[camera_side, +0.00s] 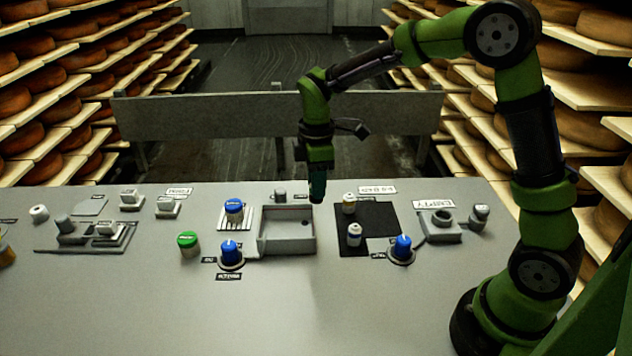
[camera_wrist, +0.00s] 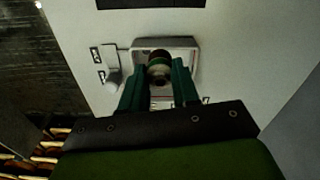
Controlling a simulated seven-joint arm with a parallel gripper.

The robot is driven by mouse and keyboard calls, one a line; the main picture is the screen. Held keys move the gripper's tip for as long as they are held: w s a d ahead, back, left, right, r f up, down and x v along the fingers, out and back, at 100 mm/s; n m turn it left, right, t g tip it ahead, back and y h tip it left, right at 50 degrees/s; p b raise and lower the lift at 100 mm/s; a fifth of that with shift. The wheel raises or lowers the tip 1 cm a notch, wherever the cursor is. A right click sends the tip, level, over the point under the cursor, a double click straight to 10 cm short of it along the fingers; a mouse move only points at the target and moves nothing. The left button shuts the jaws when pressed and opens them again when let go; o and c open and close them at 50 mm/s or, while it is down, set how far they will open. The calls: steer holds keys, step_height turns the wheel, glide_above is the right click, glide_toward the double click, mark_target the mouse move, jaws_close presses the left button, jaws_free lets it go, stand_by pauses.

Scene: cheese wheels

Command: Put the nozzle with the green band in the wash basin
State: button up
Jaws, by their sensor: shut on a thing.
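My gripper (camera_side: 317,199) is shut on a nozzle (camera_wrist: 158,74) with a dark end, a greenish band and a pale body. In the wrist view my gripper (camera_wrist: 159,82) has one finger on each side of it. The nozzle is hardly visible in the side view, where the dark fingers hide it. The wash basin (camera_side: 287,247) is a grey, square, open box on the counter. In the side view my gripper is above its right back edge. In the wrist view the basin rim (camera_wrist: 166,42) shows around and below the nozzle.
A black mat (camera_side: 362,243) with two pale nozzles lies right of the basin. A small grey cylinder (camera_side: 280,197) stands behind. The front counter is clear.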

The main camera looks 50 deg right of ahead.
steer(key=w+a+n, duration=0.4)
steer(key=a, duration=0.1)
glide_above(288, 234)
steer(key=shift+n, duration=0.4)
step_height(288, 234, down, 9)
steer(key=shift+r, duration=0.1)
steer(key=o, duration=1)
steer(key=shift+o, duration=0.2)
